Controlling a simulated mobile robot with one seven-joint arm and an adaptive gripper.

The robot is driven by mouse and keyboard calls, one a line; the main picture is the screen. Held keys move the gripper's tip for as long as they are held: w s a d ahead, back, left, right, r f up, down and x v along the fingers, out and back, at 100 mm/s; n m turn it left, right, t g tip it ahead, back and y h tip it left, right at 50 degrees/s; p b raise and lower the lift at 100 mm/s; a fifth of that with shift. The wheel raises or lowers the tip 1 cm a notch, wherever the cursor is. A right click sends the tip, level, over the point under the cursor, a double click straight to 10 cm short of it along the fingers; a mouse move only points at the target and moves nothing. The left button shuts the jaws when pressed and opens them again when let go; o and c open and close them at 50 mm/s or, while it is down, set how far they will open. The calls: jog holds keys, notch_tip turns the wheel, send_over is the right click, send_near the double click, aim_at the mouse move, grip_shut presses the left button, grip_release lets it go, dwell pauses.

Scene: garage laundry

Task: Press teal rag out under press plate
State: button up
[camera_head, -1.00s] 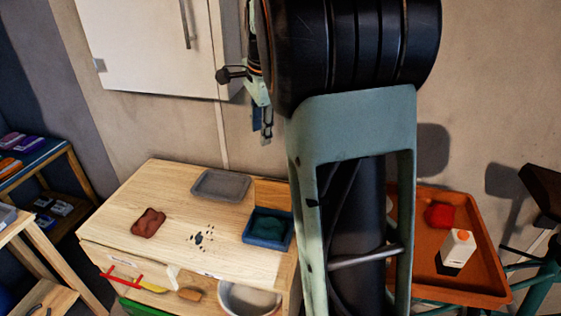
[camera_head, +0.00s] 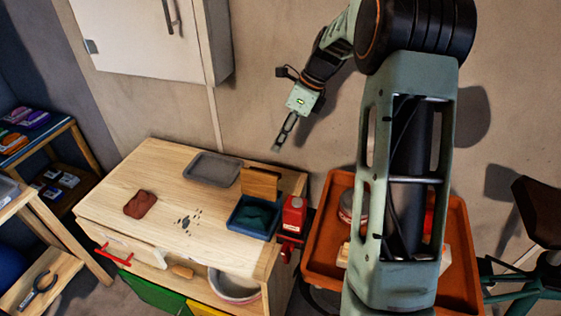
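The teal rag (camera_head: 258,216) lies in a small blue box (camera_head: 246,231) at the right end of the wooden bench. A wooden plate (camera_head: 260,183), which looks like the press plate, stands up at the back of the box, clear of the rag. A red part (camera_head: 293,214) stands just right of the box; I cannot tell whether it belongs to the press. My gripper (camera_head: 282,140) hangs above and behind the box, apart from everything. It points down and appears empty. Its fingers show nearly edge-on, so their opening is unclear.
On the bench (camera_head: 143,178) are a brown-red rag (camera_head: 140,204), a grey tray (camera_head: 214,168) and dark specks (camera_head: 187,221). An orange tray (camera_head: 318,258) stands to the right, partly behind my arm. A white cabinet (camera_head: 140,38) hangs above left.

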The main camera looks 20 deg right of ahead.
aim_at(265, 170)
jog(key=x, duration=1.1)
jog(key=shift+r+y, duration=0.1)
jog(key=shift+y, duration=0.2)
jog(key=shift+c, duration=0.4)
grip_shut()
